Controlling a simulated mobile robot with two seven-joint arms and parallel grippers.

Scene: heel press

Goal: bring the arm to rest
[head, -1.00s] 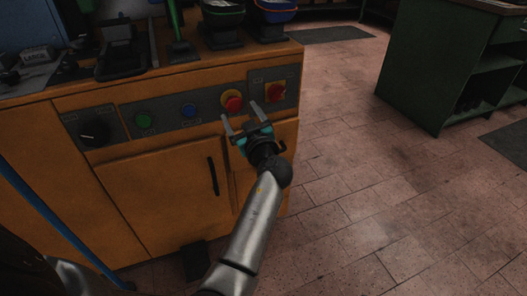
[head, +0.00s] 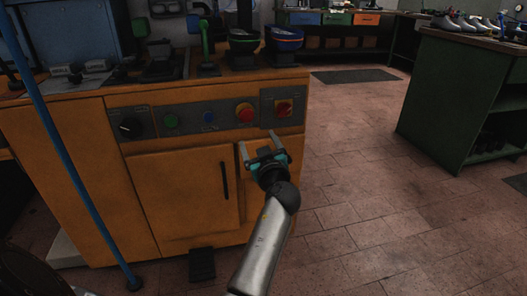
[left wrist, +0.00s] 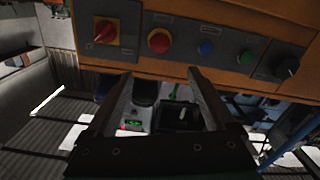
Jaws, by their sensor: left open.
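My left gripper (head: 260,147) is open and empty. It is in front of the orange heel press cabinet, below the right end of its control panel (head: 150,120). My silver left arm reaches up to it from the bottom of the head view. In the left wrist view the two fingers of the left gripper (left wrist: 161,78) stand apart, with nothing held between them. Above them that view shows the red rotary switch (left wrist: 104,31) on its yellow plate and the red push button (left wrist: 159,40). My right gripper is not in view.
The orange cabinet (head: 175,190) has a door with a black handle (head: 225,180). A blue pole (head: 62,150) stands at the left. A black pedal (head: 202,264) is at the cabinet's foot. A green workbench (head: 440,100) stands at the right, with open tiled floor (head: 350,190) between.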

